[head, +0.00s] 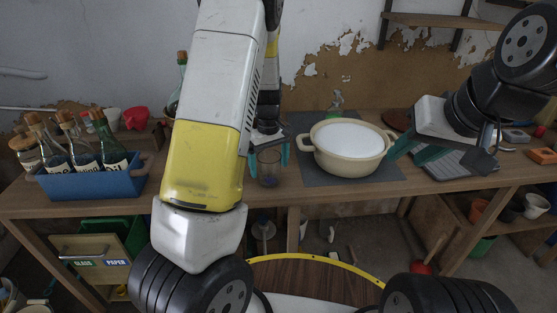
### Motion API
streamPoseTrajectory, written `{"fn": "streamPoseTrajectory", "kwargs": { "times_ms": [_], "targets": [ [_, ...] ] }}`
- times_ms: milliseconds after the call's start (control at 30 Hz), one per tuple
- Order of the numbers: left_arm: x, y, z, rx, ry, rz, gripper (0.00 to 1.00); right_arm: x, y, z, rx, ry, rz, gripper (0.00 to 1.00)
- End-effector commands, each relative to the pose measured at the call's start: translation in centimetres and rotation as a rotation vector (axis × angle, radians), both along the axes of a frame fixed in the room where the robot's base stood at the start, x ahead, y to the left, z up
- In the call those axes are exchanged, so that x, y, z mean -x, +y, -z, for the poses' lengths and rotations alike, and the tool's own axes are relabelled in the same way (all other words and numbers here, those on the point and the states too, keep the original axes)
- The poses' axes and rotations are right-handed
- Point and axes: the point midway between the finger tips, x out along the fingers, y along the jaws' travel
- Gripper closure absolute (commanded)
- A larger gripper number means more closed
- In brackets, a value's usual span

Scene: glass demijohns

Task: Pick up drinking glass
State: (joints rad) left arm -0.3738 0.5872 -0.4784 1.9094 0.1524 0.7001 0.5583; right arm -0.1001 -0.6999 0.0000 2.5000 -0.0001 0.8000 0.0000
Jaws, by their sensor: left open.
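A clear drinking glass (269,168) stands upright near the front edge of the wooden workbench (240,199), just left of the dark mat. My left gripper (268,156) reaches down over it from above, open, with one teal finger on each side of the glass. I cannot tell whether the fingers touch it. Part of the gripper is hidden behind my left arm. My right gripper (412,155) is at the right side of the cream pot, near its handle, with its teal fingers apart.
The cream pot (347,158) with a white top stands on the dark mat (312,178) right of the glass. A blue crate (95,184) of corked bottles stands at the left. A red cup (136,118) is behind it. Shelves (435,20) hang at the upper right.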

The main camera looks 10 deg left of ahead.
Motion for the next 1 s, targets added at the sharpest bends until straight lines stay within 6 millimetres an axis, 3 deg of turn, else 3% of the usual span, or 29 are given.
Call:
{"fn": "streamPoseTrajectory", "kwargs": {
  "times_ms": [300,600,700,1000],
  "targets": [
    [-0.02,0.01,0.66,0.0,-0.001,0.0,0.09,0.0,0.0,0.0,0.0,0.0,0.0,0.64],
    [-0.03,0.0,0.62,0.0,-0.001,0.0,0.68,0.0,0.0,0.0,0.0,0.0,0.0,0.64],
    [-0.05,0.0,0.6,0.0,-0.001,0.0,0.84,0.0,0.0,0.0,0.0,0.0,0.0,0.64],
    [-0.08,-0.01,0.28,0.0,-0.003,0.0,0.84,0.01,0.0,-0.01,0.0,0.0,0.0,0.64]
  ]
}}
